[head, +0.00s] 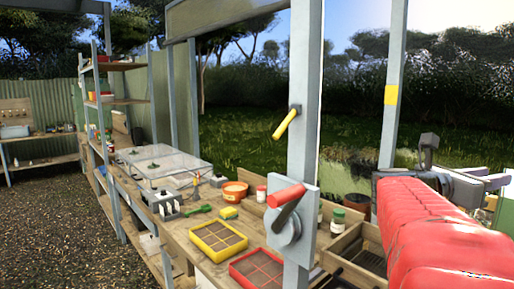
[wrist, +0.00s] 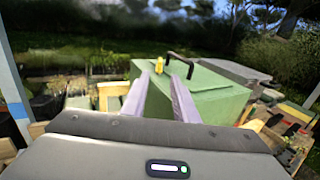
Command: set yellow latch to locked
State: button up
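A yellow-handled lever (head: 285,123) is fixed to the grey upright post in the head view, tilted with its dark pivot at the upper right. In the wrist view a small yellow piece (wrist: 159,65) stands at the top edge of a green box (wrist: 215,95), beside a black bent handle (wrist: 180,58). I cannot tell which yellow part is the latch. My gripper (wrist: 161,76) has its two fingers apart with nothing held between them, pointing toward the green box. In the head view my gripper (head: 428,150) is at the right, away from the post lever.
A red-handled lever (head: 288,195) on a grey plate is lower on the post. The wooden bench (head: 180,232) holds a yellow tray (head: 218,238), a red tray (head: 257,268), an orange pot (head: 235,191) and clear covers (head: 160,163). An open wooden drawer (head: 352,258) lies right of the post.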

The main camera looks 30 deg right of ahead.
jog(key=x, duration=1.1)
jog(key=shift+s+d, duration=0.1)
jog(key=shift+d, duration=0.2)
jog(key=shift+c, duration=0.7)
grip_shut()
jog(key=shift+a, duration=0.1)
